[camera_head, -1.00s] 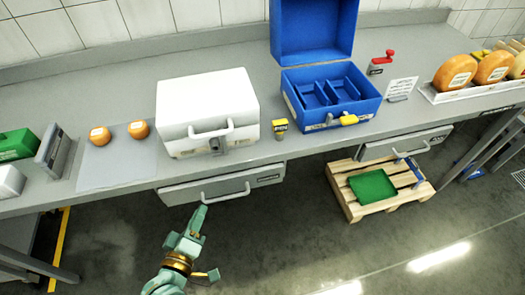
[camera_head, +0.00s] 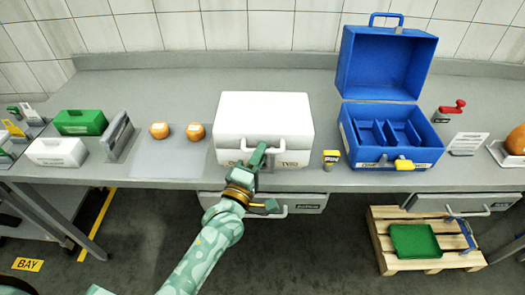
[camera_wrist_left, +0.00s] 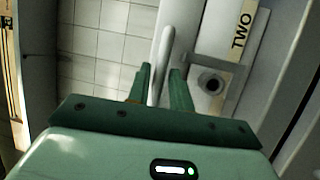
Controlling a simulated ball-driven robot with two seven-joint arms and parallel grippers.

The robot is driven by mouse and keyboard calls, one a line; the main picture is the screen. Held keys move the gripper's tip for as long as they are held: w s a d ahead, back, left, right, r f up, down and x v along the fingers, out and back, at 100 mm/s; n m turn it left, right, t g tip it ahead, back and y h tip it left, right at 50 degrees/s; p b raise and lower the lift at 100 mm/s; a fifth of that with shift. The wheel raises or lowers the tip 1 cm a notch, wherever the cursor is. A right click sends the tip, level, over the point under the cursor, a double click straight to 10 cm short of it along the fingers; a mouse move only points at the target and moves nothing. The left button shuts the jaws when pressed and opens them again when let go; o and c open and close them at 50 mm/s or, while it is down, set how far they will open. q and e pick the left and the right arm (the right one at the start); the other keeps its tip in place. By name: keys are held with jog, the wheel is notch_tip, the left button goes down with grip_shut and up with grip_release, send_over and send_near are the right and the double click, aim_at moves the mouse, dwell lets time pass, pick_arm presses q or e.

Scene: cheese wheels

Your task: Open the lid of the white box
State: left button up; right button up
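The white box (camera_head: 264,115) stands shut on the bench in the head view, its lid down. Its front handle (camera_head: 280,150) is partly hidden behind my left gripper (camera_head: 262,156), which is at the box's front. In the left wrist view, the two green fingers of my left gripper (camera_wrist_left: 160,88) stand apart, on either side of the pale handle bar (camera_wrist_left: 166,45). I cannot tell whether they touch it. A grey latch with a round dark hole (camera_wrist_left: 211,83) and a label reading "TWO" (camera_wrist_left: 242,36) show to the right. My right gripper is not in view.
Two orange cheeses (camera_head: 195,132) lie left of the box. A drawer handle (camera_head: 265,210) sticks out below the bench edge.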

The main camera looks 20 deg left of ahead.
pick_arm(q)
jog(key=shift+x, duration=0.9)
